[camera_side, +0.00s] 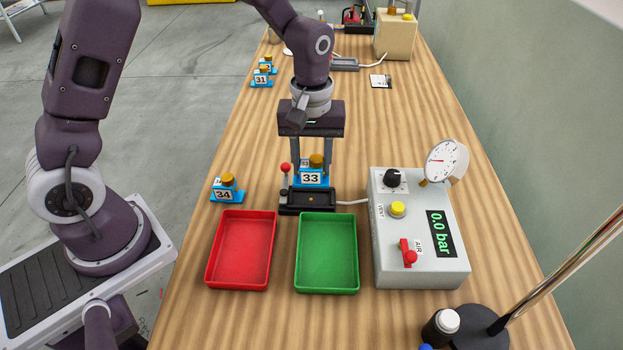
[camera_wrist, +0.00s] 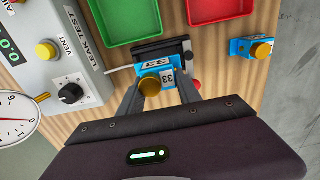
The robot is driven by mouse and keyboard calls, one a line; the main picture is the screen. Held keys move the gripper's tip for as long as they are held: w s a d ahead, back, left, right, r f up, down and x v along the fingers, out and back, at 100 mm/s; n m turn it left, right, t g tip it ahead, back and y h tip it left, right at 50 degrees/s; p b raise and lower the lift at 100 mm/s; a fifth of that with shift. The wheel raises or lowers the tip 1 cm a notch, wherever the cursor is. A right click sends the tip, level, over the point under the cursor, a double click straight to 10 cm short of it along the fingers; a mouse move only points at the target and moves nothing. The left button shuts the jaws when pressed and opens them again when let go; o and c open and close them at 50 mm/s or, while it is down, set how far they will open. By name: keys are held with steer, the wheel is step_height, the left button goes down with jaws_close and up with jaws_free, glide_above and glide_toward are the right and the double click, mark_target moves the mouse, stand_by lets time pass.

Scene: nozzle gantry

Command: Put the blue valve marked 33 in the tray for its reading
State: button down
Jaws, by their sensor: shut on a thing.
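The blue valve marked 33 (camera_side: 311,177) has a brass knob and sits at the black test fixture (camera_side: 309,201), upright. My gripper (camera_side: 312,172) is around it from behind, its fingers shut on its sides. In the wrist view the valve (camera_wrist: 165,74) shows between my fingers, in front of the fixture; I cannot tell whether it is seated or just above. A red tray (camera_side: 241,249) and a green tray (camera_side: 327,253) lie in front of the fixture, both empty. The leak test box (camera_side: 417,228) reads 0.0 bar on its display.
A blue valve marked 34 (camera_side: 227,190) stands left of the fixture. Valve 31 (camera_side: 262,78) and another valve stand far left. The fixture's red-knobbed lever (camera_side: 286,169) is upright close beside my gripper. A dial gauge (camera_side: 446,162) tops the box. A lamp base (camera_side: 480,328) stands front right.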

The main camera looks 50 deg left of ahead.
mark_target(315, 160)
step_height(315, 160, up, 4)
steer(key=shift+d+f, duration=0.1)
steer(key=shift+f, duration=0.05)
steer(key=shift+s+d+r, duration=0.3)
steer(key=shift+d+r, duration=0.1)
steer(key=shift+d, duration=0.25)
steer(key=s+d, duration=0.5)
steer(key=d, duration=0.4)
steer(key=f, duration=0.7)
steer(key=s+f, duration=0.1)
steer(key=f, duration=0.2)
steer(key=shift+d+f, duration=0.15)
steer(key=shift+d, duration=0.2)
steer(key=shift+w+f, duration=0.1)
steer(key=shift+f, duration=0.15)
steer(key=c, duration=0.8)
jaws_free()
steer(key=shift+f, duration=0.1)
steer(key=shift+c, duration=0.2)
